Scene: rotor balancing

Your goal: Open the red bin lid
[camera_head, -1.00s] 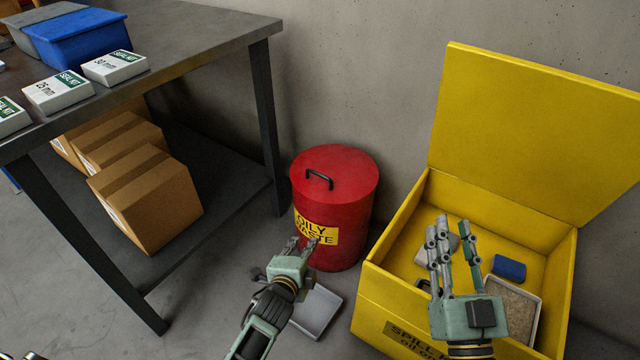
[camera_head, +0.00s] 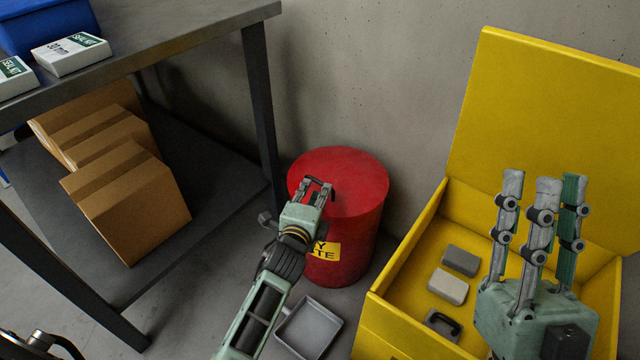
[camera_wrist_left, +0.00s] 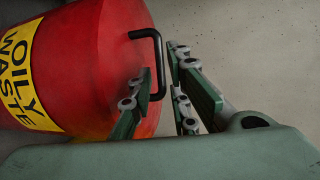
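The red bin (camera_head: 352,235) stands on the floor against the wall with its lid (camera_head: 345,172) closed. It carries a yellow "OILY WASTE" label, which also shows in the left wrist view (camera_wrist_left: 22,80). My left gripper (camera_head: 318,188) is at the lid's black handle. In the left wrist view its fingers (camera_wrist_left: 168,100) are apart, with the black handle (camera_wrist_left: 152,62) reaching between them; I see a gap beside the handle. My right gripper (camera_head: 540,190) is open and empty above the yellow box, its fingers pointing up in the picture.
The open yellow box (camera_head: 402,240) at the right holds several small blocks. A grey tray (camera_head: 309,326) lies on the floor before the bin. A dark workbench (camera_head: 190,40) with cardboard boxes (camera_head: 130,205) on its lower shelf stands at the left.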

